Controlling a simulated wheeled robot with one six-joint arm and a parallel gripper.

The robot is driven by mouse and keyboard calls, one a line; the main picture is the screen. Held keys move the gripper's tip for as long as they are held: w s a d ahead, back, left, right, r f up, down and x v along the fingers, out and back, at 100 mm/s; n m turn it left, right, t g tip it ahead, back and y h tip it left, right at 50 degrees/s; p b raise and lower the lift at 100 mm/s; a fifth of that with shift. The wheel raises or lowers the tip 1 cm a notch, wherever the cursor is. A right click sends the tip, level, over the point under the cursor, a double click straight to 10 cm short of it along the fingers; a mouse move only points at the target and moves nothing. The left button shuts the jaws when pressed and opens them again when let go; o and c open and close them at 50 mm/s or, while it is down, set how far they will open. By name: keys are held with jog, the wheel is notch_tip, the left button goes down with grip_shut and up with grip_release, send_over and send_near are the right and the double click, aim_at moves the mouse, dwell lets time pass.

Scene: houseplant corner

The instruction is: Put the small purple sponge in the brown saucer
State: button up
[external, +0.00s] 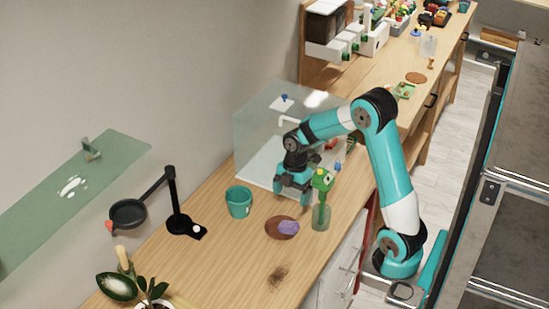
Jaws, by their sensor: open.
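The small purple sponge (289,228) lies on the right part of the brown saucer (271,229), tilted a little and overlapping its right rim in this view. Whether it rests fully inside the rim I cannot tell. The saucer sits on the wooden counter. My gripper (292,201) points down behind the saucer and sponge, apart from both in the picture. Its fingers are open and nothing shows between them.
A green glass bottle (321,217) with a green and yellow top stands just right of the saucer. A teal pot (239,202) stands to the left. A glass tank (262,140) is behind my gripper. A dark soil patch (279,275) lies in front, with bare counter around it.

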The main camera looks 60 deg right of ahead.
jog(key=s+a+r+m+y, duration=0.1)
jog(key=s+a+r+m, duration=0.2)
jog(key=a, duration=0.4)
jog(key=s+a+r+m, duration=0.2)
jog(key=s+a+r, duration=0.1)
jog(key=s+a, duration=0.3)
jog(key=s+a+r+m+y, duration=0.1)
jog(key=s+a+r+m, duration=0.1)
jog(key=s+a+m, duration=0.3)
jog(key=s+a, duration=0.3)
jog(key=s, duration=0.3)
jog(key=shift+a, duration=0.4)
jog(key=c, duration=0.3)
